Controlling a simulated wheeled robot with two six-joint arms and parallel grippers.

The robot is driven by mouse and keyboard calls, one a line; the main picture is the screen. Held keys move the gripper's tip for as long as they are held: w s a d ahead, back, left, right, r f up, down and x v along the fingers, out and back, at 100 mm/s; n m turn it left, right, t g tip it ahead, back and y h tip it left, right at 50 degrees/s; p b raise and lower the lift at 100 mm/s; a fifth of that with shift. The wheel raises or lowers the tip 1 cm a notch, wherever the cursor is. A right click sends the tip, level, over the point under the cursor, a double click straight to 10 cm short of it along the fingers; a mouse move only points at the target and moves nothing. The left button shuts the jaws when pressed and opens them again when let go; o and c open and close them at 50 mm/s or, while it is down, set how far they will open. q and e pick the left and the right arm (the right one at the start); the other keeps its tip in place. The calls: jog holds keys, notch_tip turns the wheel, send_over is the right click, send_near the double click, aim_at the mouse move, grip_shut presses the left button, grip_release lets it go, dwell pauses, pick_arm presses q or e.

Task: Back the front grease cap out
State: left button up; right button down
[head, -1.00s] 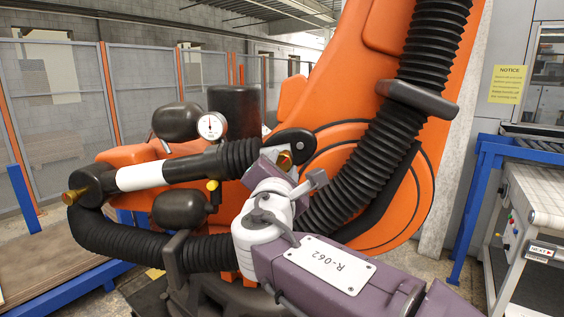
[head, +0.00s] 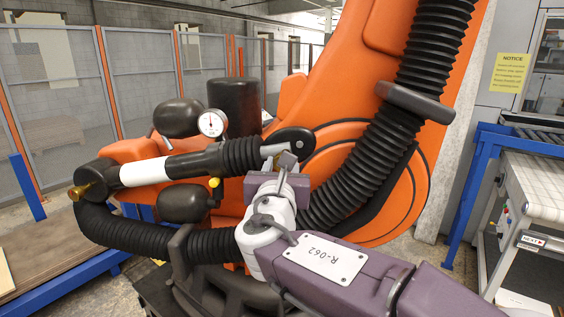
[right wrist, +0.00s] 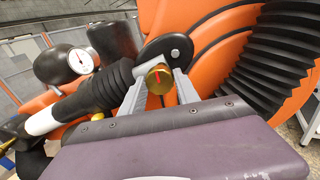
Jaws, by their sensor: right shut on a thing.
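A brass grease cap (right wrist: 158,78) with a red mark on its face sits at the black rod-end joint of the cylinder, in the middle of the right wrist view. My right gripper (right wrist: 160,84) is shut on this cap, one grey finger on each side of it. In the head view the right gripper (head: 280,158) is at the same joint, and the cap is hidden behind it. Another brass fitting (head: 80,191) shows at the far left end of the cylinder (head: 146,172), away from the gripper. My left gripper is not in view.
A large orange robot arm (head: 375,120) fills the middle, with a thick black ribbed hose (head: 345,190) close to the right of my gripper. A pressure gauge (head: 211,123) stands behind the cylinder. A blue-framed conveyor (head: 480,165) is at the right.

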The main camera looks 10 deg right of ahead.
dwell(0.4)
jog(key=c, duration=0.9)
grip_release()
jog(key=v, duration=0.9)
jog(key=shift+f, duration=0.1)
